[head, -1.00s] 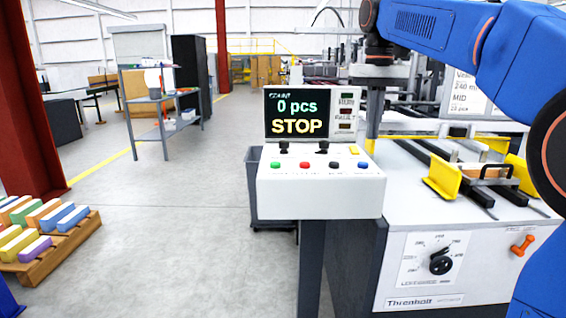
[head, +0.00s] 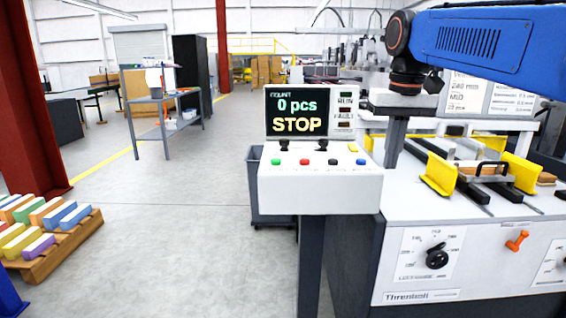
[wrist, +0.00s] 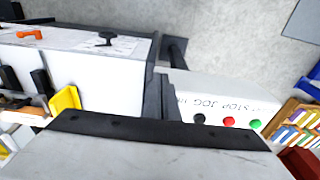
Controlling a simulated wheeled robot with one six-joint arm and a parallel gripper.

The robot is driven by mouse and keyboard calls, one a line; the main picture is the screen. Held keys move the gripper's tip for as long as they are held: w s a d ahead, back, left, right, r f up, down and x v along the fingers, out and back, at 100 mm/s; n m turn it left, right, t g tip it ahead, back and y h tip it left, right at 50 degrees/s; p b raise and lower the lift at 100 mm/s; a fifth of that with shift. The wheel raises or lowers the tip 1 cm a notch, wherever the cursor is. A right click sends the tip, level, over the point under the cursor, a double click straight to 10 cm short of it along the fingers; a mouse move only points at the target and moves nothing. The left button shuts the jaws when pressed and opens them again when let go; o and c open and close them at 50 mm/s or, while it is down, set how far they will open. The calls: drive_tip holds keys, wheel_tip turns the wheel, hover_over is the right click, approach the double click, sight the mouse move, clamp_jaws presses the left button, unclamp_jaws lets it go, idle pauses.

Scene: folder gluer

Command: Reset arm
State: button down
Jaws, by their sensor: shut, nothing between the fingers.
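My blue arm (head: 480,45) reaches in from the right in the head view, with its dark wrist joint above the machine's left end. My gripper (head: 391,158) points down below it, shut and empty. It is just right of the white control console (head: 320,190), apart from its buttons as far as I can see. The console screen (head: 298,112) reads "0 pcs" and "STOP". The console's button face also shows upside down in the wrist view (wrist: 228,108). A dark bar and pale plate fill the bottom of that view and hide what lies behind.
The machine (head: 345,250) has yellow guides (head: 440,175), dark rails, a black dial (head: 437,256) and an orange handle (head: 517,241). A dark bin (head: 262,205) stands behind the console. A pallet of coloured cartons (head: 55,245) is at left. The floor between is clear.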

drive_tip(key=s+d+f+t, duration=0.1)
drive_tip(key=s+d+f, duration=0.1)
drive_tip(key=s+f, duration=0.9)
drive_tip(key=s+d+f+t, duration=0.2)
drive_tip(key=s+f, duration=0.9)
drive_tip(key=f, duration=0.5)
drive_tip(key=shift+s+d+t, duration=0.25)
drive_tip(key=shift+s+t, duration=0.05)
drive_tip(key=shift+f, duration=0.1)
